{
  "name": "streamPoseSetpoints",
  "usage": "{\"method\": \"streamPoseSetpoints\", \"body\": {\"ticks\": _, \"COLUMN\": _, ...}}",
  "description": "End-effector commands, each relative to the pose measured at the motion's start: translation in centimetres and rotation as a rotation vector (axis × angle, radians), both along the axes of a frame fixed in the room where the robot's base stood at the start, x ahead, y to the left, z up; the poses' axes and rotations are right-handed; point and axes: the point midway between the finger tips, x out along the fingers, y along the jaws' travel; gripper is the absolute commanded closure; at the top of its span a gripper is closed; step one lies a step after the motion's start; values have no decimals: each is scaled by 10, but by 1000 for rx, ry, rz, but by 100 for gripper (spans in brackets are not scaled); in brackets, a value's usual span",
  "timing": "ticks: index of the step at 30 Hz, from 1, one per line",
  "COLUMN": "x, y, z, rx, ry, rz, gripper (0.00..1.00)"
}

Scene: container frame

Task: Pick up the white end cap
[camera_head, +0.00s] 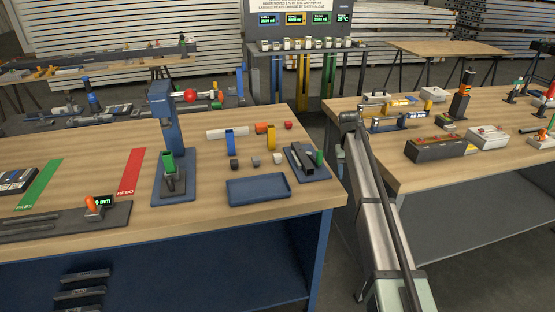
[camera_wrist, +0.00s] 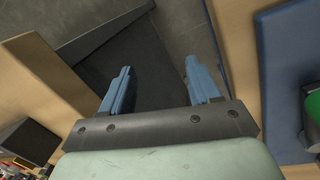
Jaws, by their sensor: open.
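The white end cap (camera_head: 277,158) is a small pale block on the left workbench. It is at the right end of a short row with a dark cap (camera_head: 234,164) and a grey cap (camera_head: 256,161), behind the blue tray (camera_head: 258,191). My gripper (camera_wrist: 158,68) is open and empty in the wrist view, its two blue fingers apart above the dark gap beside a bench edge. The white end cap is not seen in the wrist view. In the head view my arm stands right of the left bench, and the fingers cannot be made out.
A blue-based fixture (camera_head: 318,175) with a green part stands right of the cap. A blue press (camera_head: 167,120) with a red knob stands to the left. A second bench (camera_head: 430,180) holds several devices at right.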

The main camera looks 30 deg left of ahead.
Motion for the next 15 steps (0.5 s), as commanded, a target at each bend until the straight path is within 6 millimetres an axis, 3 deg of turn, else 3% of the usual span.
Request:
{"method": "streamPoseSetpoints", "body": {"ticks": 1, "x": 7, "y": 16, "z": 24, "rx": 5, "ry": -15, "rz": 11, "gripper": 38}}
{"method": "streamPoseSetpoints", "body": {"ticks": 5, "x": 10, "y": 54, "z": 82, "rx": 18, "ry": -44, "rz": 41, "gripper": 38}}
{"method": "streamPoseSetpoints", "body": {"ticks": 7, "x": 6, "y": 84, "z": 116, "rx": 33, "ry": -53, "rz": 71, "gripper": 38}}
{"method": "streamPoseSetpoints", "body": {"ticks": 9, "x": -10, "y": 127, "z": 145, "rx": 57, "ry": -38, "rz": 123, "gripper": 38}}
{"method": "streamPoseSetpoints", "body": {"ticks": 15, "x": -62, "y": 213, "z": 177, "rx": 112, "ry": 34, "rz": 248, "gripper": 38}}
